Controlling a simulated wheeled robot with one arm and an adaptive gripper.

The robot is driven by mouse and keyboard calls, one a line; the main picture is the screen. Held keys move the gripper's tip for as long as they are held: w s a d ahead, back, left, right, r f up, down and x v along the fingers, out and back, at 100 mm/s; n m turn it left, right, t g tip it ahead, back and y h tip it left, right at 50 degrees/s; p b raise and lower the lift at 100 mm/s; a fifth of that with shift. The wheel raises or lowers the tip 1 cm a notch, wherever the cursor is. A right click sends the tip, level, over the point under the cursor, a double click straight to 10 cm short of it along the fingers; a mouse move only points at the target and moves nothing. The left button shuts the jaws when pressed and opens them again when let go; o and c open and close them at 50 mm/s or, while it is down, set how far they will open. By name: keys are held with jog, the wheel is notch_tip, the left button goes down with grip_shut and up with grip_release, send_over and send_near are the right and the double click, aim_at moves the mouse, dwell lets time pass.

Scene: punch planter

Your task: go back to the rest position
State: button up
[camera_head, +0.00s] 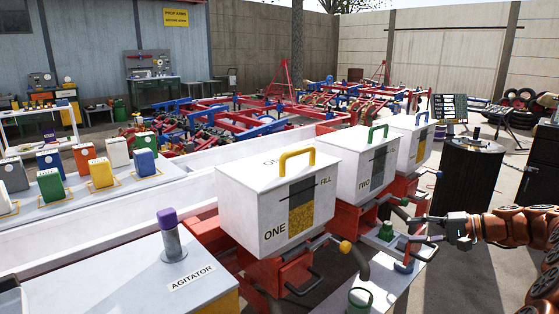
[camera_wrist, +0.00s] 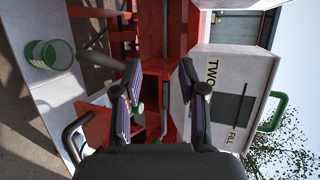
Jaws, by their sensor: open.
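My orange arm comes in from the right edge of the head view. My gripper (camera_head: 414,228) points left there, in front of the box marked TWO (camera_head: 349,176). Its two fingers are spread, with nothing between them. In the wrist view my gripper (camera_wrist: 158,88) is also open and empty. Beyond its fingers is a red frame (camera_wrist: 163,68). The box marked TWO (camera_wrist: 222,95), with a green handle, stands to the right in that view, turned sideways. I cannot tell whether a finger touches anything.
Box ONE (camera_head: 268,209), with a yellow handle, stands left of box TWO. A third white box (camera_head: 413,146) is behind. A green-rimmed cup (camera_wrist: 50,55) stands on a pale shelf. A dark drum (camera_head: 468,178) stands behind my arm.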

jog(key=s+a+r+n+g+h+p, duration=0.1)
jog(key=s+a+r+g+p, duration=0.1)
jog(key=s+a+r+p, duration=0.45)
jog(key=s+a+r+n+g+h+p, duration=0.1)
jog(key=s+a+r+n+g, duration=0.3)
jog(key=a, duration=0.6)
jog(key=s+a+r+m+g+h+p, duration=0.1)
jog(key=s+a+r+p, duration=0.25)
jog(key=s+a, duration=0.35)
jog(key=s+a+r+n+g+h+p, duration=0.1)
jog(key=s+h+p, duration=0.1)
jog(key=s+p, duration=0.3)
jog(key=s+a+r+n+g+h+p, duration=0.1)
jog(key=s+a+r+h+p, duration=0.1)
jog(key=s, duration=0.4)
jog(key=s+d+r+h+p, duration=0.1)
jog(key=s+d+p, duration=0.1)
jog(key=s, duration=0.3)
jog(key=s+d+h+p, duration=0.2)
jog(key=s+p, duration=0.1)
jog(key=s, duration=0.2)
jog(key=s+d+r+n+h+p, duration=0.1)
jog(key=s+d+h+p, duration=0.1)
jog(key=s+p, duration=0.1)
jog(key=shift+s+d+r, duration=0.15)
jog(key=shift+s+r, duration=0.15)
jog(key=shift+s, duration=0.6)
